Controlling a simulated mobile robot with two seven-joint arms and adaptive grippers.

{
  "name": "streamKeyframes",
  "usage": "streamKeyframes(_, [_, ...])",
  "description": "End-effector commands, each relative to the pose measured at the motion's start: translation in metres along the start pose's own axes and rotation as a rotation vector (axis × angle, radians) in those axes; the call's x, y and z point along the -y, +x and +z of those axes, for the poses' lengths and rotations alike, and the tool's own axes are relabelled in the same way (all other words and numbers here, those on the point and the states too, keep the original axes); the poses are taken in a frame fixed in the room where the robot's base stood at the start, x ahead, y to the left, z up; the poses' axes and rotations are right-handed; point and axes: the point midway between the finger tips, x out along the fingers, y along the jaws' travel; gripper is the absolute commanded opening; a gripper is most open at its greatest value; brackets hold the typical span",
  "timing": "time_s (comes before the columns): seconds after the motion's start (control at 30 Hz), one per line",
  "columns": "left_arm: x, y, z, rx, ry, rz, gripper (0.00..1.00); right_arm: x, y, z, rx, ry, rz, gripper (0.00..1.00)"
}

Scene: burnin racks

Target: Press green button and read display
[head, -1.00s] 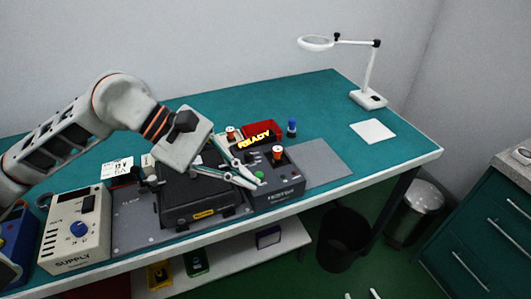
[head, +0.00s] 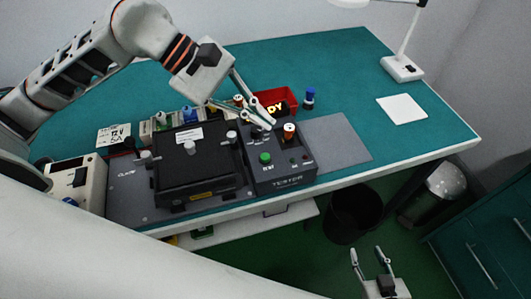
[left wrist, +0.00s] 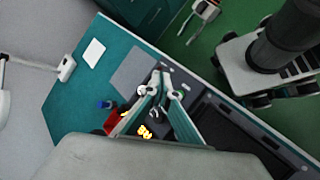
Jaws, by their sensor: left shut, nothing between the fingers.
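The dark tester box (head: 285,177) stands on the bench, with a green button (head: 265,158) on its top, fully in view in the head view. My left gripper (head: 270,123) is shut and empty, above the back part of the tester, behind and apart from the button. My right gripper (head: 371,259) is open and empty, low in front of the bench.
A black lidded fixture (head: 197,172) stands left of the tester, with a supply unit (head: 83,183) further left. A red bin (head: 287,95) and blue-capped bottle (head: 309,97) are behind. The bench's right side is mostly clear.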

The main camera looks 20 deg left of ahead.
Motion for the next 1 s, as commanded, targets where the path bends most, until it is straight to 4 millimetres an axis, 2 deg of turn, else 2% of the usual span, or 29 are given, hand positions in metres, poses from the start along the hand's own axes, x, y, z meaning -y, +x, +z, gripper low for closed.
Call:
streamKeyframes(0.17, [0.006,0.009,-0.006,0.001,-0.001,0.0,0.0,0.0,0.003,0.003,-0.002,0.0,0.0,0.4])
streamKeyframes(0.47, [0.027,0.037,-0.026,0.003,-0.004,-0.002,0.0,0.002,0.011,0.012,-0.006,0.0,0.0,0.4])
streamKeyframes(0.63, [0.037,0.052,-0.038,0.0,0.0,0.0,0.0,0.004,0.018,0.024,-0.003,0.001,-0.001,0.4])
streamKeyframes(0.8, [0.043,0.059,-0.043,0.001,-0.001,0.0,0.0,0.006,0.024,0.037,0.006,0.002,-0.003,0.4])
streamKeyframes(1.0, [0.044,0.061,-0.044,0.001,0.0,0.0,0.0,0.007,0.025,0.043,0.012,0.003,-0.004,0.4])
